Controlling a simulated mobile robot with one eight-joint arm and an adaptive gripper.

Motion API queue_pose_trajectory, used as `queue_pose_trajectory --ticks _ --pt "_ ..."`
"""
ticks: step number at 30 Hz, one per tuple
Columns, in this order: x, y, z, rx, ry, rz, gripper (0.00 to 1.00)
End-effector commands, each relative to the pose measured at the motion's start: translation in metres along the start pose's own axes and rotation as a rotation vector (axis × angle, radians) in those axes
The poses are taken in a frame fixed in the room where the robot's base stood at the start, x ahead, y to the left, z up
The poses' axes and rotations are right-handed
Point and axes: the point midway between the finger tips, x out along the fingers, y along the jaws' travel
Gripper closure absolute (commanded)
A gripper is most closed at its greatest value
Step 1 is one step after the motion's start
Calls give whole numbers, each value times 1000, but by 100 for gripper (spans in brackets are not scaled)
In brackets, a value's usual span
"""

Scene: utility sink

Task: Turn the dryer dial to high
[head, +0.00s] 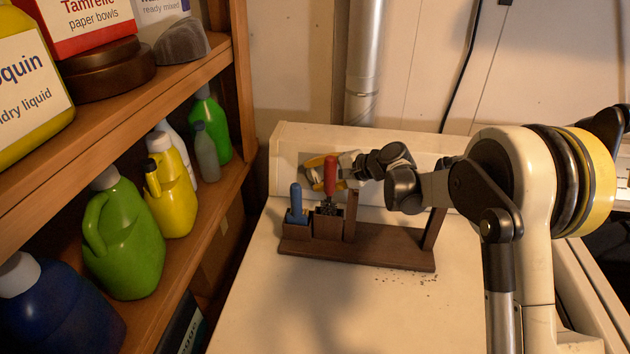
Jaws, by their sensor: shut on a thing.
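The dryer's pale back panel (284,168) rises behind its white top. My gripper (316,174), with yellow fingers, reaches in from the right to the left part of this panel, over a darker patch. It is shut on the dryer dial there. The dial itself is hidden behind the fingers and a red-handled tool, so its setting cannot be read.
A dark wooden holder (385,250) stands on the dryer top (330,310) just in front of my gripper. It bears a red-handled tool (330,174) and a blue-handled one (296,198). Dark crumbs lie beside it. A wooden shelf (205,210) with several bottles stands left. The front top is clear.

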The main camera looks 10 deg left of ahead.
Motion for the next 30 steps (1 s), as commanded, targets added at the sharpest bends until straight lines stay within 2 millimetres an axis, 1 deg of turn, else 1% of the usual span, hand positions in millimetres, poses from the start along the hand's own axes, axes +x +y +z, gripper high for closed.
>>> queue_pose_trajectory --ticks 1,10,24,25,26,27,30 --pt "1 3 -1 12 1 -23 84" --pt "1 1 0 63 0 -117 84" --pt "0 0 0 71 0 -132 84" --pt "0 0 0 71 0 -132 48" --pt "0 0 0 71 0 -132 39" --pt "0 0 0 71 0 -132 31" --pt "0 0 0 71 0 -132 31"
